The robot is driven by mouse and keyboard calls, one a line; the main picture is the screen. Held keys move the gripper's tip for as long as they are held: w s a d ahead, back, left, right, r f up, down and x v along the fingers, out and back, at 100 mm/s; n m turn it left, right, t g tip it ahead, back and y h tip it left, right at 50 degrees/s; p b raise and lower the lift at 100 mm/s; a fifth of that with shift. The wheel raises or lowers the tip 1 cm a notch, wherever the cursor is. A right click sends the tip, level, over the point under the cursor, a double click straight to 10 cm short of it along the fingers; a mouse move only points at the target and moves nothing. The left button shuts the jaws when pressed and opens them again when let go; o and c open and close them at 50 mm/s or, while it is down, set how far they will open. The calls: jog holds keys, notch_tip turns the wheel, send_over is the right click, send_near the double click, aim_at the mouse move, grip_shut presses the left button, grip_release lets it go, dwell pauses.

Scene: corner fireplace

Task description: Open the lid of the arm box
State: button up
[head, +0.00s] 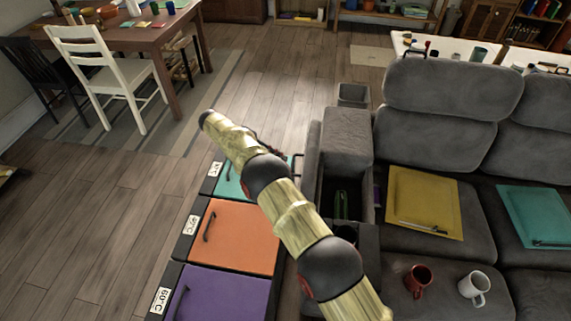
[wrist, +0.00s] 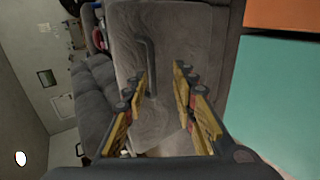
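The arm box is the grey sofa armrest with a deep open compartment (head: 361,198). Its grey lid (head: 347,143) stands raised at the far end of the compartment. The wrist view shows a grey face of the lid (wrist: 190,40) with a dark bar handle (wrist: 148,62). My gripper (wrist: 156,82) is open, with its fingers spread on either side of the handle's line. I cannot tell whether a finger touches the handle. In the head view my arm hides most of the gripper, left of the lid.
A green item (head: 341,204) is inside the compartment. Left of it are teal, orange (head: 240,238) and purple (head: 222,296) handled panels.

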jog(key=shift+v, duration=1.4)
jog(key=shift+d+r, duration=0.15)
